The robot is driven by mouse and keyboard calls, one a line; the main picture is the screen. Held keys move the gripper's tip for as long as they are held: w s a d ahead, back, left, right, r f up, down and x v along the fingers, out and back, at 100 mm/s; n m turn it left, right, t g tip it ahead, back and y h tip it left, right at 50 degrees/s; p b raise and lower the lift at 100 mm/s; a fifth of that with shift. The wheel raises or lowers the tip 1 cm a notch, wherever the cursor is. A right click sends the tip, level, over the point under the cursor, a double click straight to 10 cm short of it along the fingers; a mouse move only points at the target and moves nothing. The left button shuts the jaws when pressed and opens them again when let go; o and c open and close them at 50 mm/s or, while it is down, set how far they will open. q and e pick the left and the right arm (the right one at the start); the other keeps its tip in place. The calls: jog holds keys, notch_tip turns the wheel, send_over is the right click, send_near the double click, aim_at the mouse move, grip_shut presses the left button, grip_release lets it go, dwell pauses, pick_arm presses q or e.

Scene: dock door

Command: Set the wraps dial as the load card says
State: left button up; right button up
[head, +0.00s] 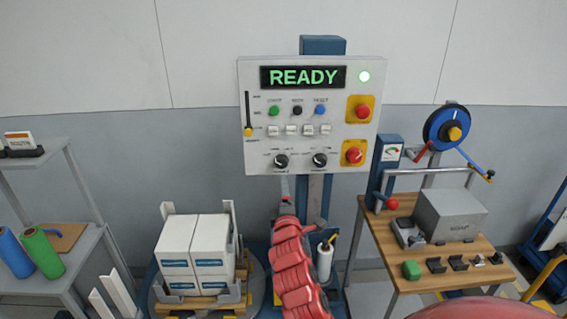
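The grey control panel (311,115) has two black dials low on its face, a left one (281,161) and a right one (319,160). Their labels are too small to read, so I cannot tell which is wraps. A small white card with an orange band (19,139) stands on the left shelf; its print is unreadable. A red arm of mine, seemingly the right, rises in the middle. Its gripper (285,188) is just below the panel, under the left dial. Its fingers are too small to judge. My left gripper is not seen.
Red knobs, coloured buttons, switches and a slider surround the dials. White cartons (195,247) stand on a pallet at lower left. A wooden bench (440,270) with a grey box stands right.

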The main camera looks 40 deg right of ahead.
aim_at(282, 165)
jog(key=p+x, duration=0.3)
jog(key=x, duration=1)
jog(key=shift+w+d+r, duration=0.1)
jog(key=shift+x, duration=0.9)
grip_shut()
jog(key=m+b, duration=0.3)
jog(key=b, duration=0.1)
jog(key=m+b, duration=0.3)
jog(key=shift+f+b, duration=0.25)
jog(key=shift+b, duration=0.1)
jog(key=shift+m+b, duration=0.8)
jog(key=shift+b, duration=0.05)
jog(key=shift+r, duration=0.15)
jog(key=shift+m, duration=0.3)
